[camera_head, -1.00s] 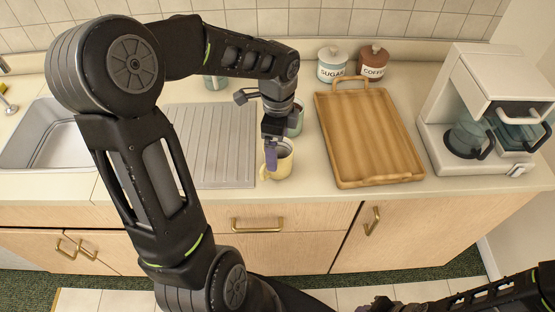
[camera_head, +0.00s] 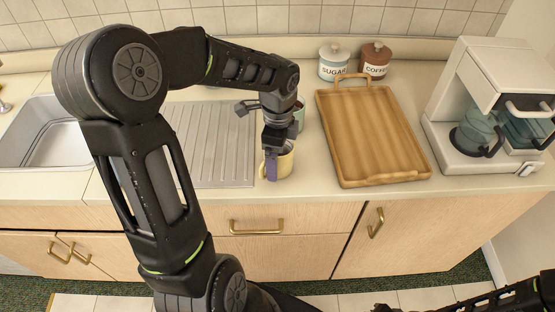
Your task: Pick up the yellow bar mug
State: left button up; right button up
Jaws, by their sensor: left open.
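The yellow mug (camera_head: 286,164) stands upright on the counter near its front edge, just left of the wooden tray. My left gripper (camera_head: 271,168) points down at the mug's left side, with a purple finger pad in front of part of it. The left gripper is open; whether it touches the mug, I cannot tell. The mug's handle and part of its rim are hidden or hard to make out behind the gripper. My right arm (camera_head: 510,299) shows only in part at the bottom right, and its fingers cannot be made out.
A greenish mug (camera_head: 299,115) stands close behind the yellow one. The wooden tray (camera_head: 372,183) lies to the right, with sugar (camera_head: 334,66) and coffee (camera_head: 375,62) jars behind. A coffee maker (camera_head: 470,160) stands far right. A ribbed drainboard (camera_head: 215,150) and sink (camera_head: 45,140) are left.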

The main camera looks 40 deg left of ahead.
pick_arm(q)
jog(key=shift+c, duration=0.2)
jog(key=c, duration=1.7)
